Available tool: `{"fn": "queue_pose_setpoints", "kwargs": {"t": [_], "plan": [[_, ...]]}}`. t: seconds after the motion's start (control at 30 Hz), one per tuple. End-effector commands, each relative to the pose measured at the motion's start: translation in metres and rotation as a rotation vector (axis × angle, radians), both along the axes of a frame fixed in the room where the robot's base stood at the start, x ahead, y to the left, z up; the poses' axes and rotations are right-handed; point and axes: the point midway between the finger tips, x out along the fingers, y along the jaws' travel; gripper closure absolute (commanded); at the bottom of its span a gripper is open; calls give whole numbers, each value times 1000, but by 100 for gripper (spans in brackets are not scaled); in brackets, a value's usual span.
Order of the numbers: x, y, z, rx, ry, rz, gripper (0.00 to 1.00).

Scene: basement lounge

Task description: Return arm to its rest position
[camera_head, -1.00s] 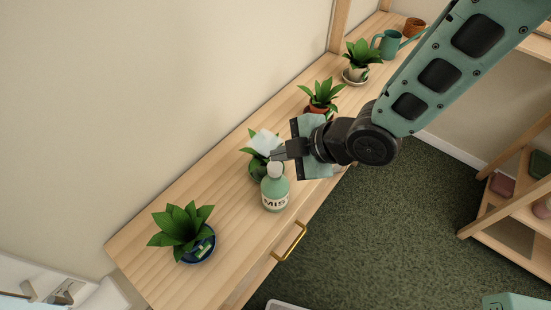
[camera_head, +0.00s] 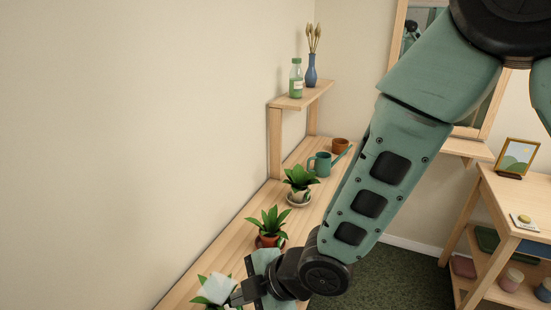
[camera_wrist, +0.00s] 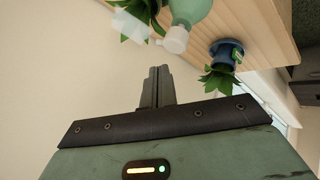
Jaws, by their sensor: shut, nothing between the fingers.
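My gripper (camera_head: 236,297) is at the bottom of the head view, its fingers pointing left over the wooden shelf top (camera_head: 228,258). In the wrist view the two fingers (camera_wrist: 158,85) are together with nothing between them. A pale green mist bottle with a white cap (camera_wrist: 176,40) stands beyond the fingertips, apart from them. A leafy plant (camera_wrist: 136,12) with a whitish translucent patch over it is beside the bottle. That patch also shows near my gripper in the head view (camera_head: 216,289).
A plant in a blue pot (camera_wrist: 226,52) shows in the wrist view. Along the shelf top are a plant in a terracotta pot (camera_head: 268,228), a plant on a saucer (camera_head: 299,183), a teal watering can (camera_head: 320,165) and a brown pot (camera_head: 340,146). The wall is close on the left.

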Motion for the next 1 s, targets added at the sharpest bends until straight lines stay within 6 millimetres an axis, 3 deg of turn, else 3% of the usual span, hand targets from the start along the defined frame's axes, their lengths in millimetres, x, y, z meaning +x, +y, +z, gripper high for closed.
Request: {"fn": "queue_pose_setpoints", "kwargs": {"t": [0.1, 0.23, 0.4, 0.5, 0.7, 1.0], "plan": [[6, -34, 19, -90, 83, -186, 100], [-3, -86, 43, -202, 226, -475, 100], [-41, -152, 69, -315, 423, -857, 100], [-68, -182, 81, -364, 527, -1046, 100], [-108, -213, 94, -422, 659, -1269, 100], [-116, -217, 96, -435, 684, -1308, 100]]}}
